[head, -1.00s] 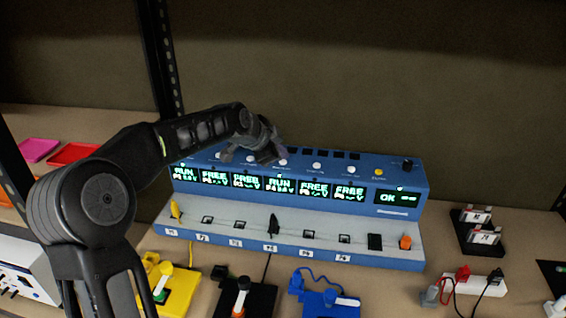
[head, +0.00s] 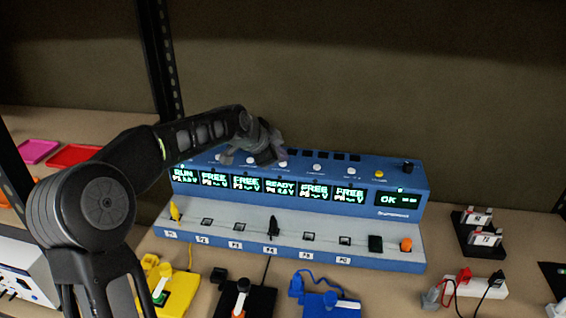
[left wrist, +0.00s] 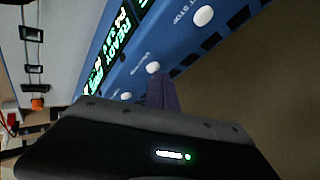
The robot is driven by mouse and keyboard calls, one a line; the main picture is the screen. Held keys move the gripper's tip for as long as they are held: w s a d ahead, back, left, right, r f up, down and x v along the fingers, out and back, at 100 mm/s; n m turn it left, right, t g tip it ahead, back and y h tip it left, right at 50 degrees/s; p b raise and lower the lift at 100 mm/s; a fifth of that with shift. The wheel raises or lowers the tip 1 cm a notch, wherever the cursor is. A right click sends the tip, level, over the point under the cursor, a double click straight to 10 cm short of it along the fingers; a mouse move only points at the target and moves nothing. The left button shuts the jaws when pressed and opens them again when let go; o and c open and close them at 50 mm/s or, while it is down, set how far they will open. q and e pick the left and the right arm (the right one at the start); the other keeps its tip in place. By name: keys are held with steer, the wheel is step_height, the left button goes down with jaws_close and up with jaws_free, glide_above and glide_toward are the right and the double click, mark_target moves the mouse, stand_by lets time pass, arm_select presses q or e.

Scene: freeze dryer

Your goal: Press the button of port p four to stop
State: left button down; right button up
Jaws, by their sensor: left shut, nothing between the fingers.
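The blue device (head: 400,210) stands on the bench with a row of port displays and round buttons above them. The P4 display (head: 280,187) reads READY, and it also shows in the left wrist view (left wrist: 121,32). A black plug (head: 273,227) stands upright in the P4 socket. My left gripper (head: 283,157) is shut and empty above the device's top edge, near the P4 button, which it hides in the head view. In the left wrist view, its fingers (left wrist: 162,92) are close to a white button (left wrist: 153,67), apparently P4's; contact cannot be told. My right gripper is not in view.
Neighbouring white buttons (head: 317,168) and a yellow button (head: 379,173) sit along the same panel. P1 reads RUN and holds a yellow plug (head: 175,211). Yellow, black and blue units (head: 332,306) stand in front. A shelf post (head: 158,60) rises behind my left arm.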

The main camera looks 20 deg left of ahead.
arm_select(q)
steer(key=shift+r, duration=0.45)
step_height(320, 180, up, 6)
steer(key=p, duration=0.3)
steer(key=shift+p, duration=0.35)
stand_by(0.7)
